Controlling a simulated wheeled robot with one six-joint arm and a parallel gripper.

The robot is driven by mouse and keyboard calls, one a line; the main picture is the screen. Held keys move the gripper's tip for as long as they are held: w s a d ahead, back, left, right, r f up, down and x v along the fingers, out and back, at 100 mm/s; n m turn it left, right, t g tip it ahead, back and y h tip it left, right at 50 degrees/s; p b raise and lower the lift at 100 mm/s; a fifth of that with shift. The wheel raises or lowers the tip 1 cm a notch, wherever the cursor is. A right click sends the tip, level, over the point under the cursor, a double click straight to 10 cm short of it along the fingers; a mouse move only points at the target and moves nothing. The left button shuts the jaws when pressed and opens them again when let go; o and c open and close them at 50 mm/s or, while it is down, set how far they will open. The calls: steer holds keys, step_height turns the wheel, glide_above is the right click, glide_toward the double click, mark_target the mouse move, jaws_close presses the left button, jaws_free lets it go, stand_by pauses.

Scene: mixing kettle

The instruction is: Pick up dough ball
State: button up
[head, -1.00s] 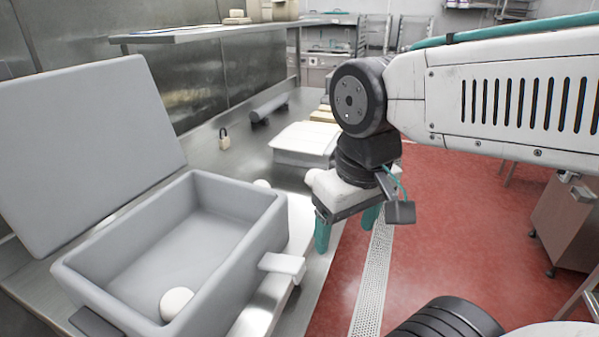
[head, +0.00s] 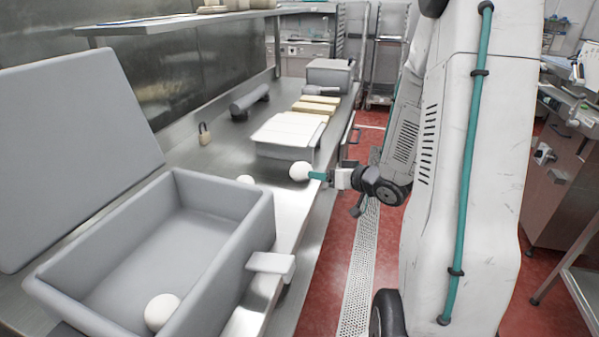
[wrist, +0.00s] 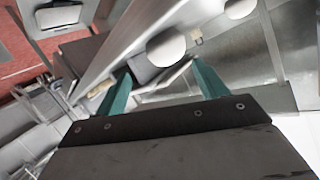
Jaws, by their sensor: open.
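A white dough ball (head: 299,171) is near the right edge of the steel counter, just left of my gripper (head: 319,176). In the wrist view the same ball (wrist: 166,46) shows just beyond the teal fingertips of my open gripper (wrist: 161,68), roughly centred between them. Whether the fingers touch it, I cannot tell. A second dough ball (head: 245,179) is partly hidden behind the grey open box. A third ball (head: 161,311) lies inside the box near its front corner.
The grey box (head: 230,236) has its lid (head: 75,160) raised on the left. A white-topped container (head: 285,137), yellowish blocks (head: 314,104), a padlock (head: 204,134) and a dark grey cylinder (head: 250,101) stand farther back. A shelf (head: 180,22) overhangs the counter. Red floor lies to the right.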

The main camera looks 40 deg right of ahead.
mark_target(309, 170)
steer(key=shift+t+y, duration=0.3)
steer(key=x, duration=0.7)
steer(key=shift+w+a, duration=0.2)
steer(key=shift+w, duration=0.05)
steer(key=shift+c, duration=0.3)
steer(key=c, duration=0.8)
